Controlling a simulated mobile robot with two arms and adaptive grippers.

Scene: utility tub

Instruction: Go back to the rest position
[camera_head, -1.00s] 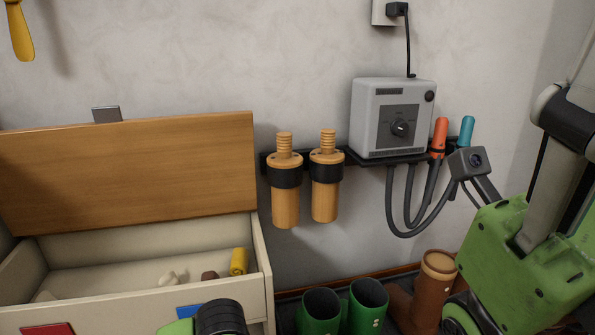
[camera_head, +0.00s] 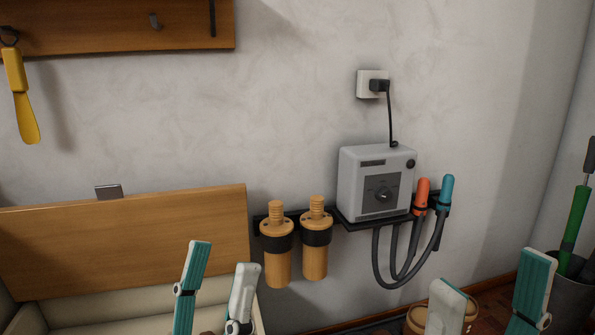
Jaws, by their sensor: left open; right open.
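My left gripper (camera_head: 217,290) is at the bottom, left of centre, in the head view. Its two teal-and-white fingers stand upright and apart with nothing between them. It shows in front of the open wooden chest (camera_head: 120,240). My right gripper (camera_head: 490,302) is at the bottom right. Its two fingers are wide apart and empty, in front of the floor near the wall. The wrists and arms behind both grippers are out of the frame.
A grey box with a dial (camera_head: 376,182) sits on a wall shelf, plugged into a socket (camera_head: 372,84). Two wooden cylinders (camera_head: 315,258) hang beside it. Orange (camera_head: 421,194) and teal (camera_head: 446,190) hose handles hang at its right. A yellow shoehorn-like tool (camera_head: 20,95) hangs at left.

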